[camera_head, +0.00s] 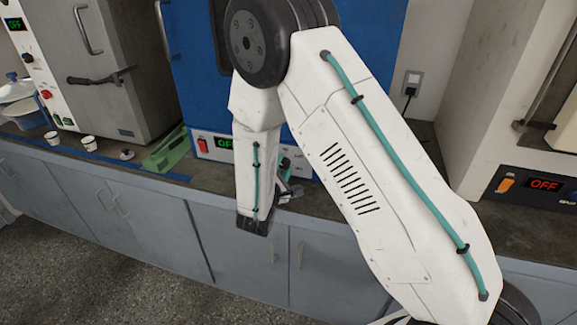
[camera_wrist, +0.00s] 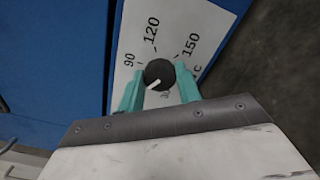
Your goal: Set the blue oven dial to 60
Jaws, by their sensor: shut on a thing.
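The blue oven (camera_head: 200,85) stands behind my arm. Its white front panel (camera_head: 228,155) has a lit red switch and a green display, partly covered by my arm. The black dial (camera_wrist: 158,74) shows in the wrist view, on a white scale (camera_wrist: 170,30) marked 90, 120 and 150. The dial's white pointer mark slants to the lower left, below the 90 mark. No 60 label is legible. My gripper (camera_wrist: 159,71) has its teal fingers shut on the dial, one on each side. In the head view, my arm hides the dial.
Green trays (camera_head: 168,150), white cups (camera_head: 52,138) and a grey oven (camera_head: 125,70) are to the left on the dark counter. Another machine with an orange switch (camera_head: 506,185) is at the right. Grey cabinets (camera_head: 160,225) are below the counter.

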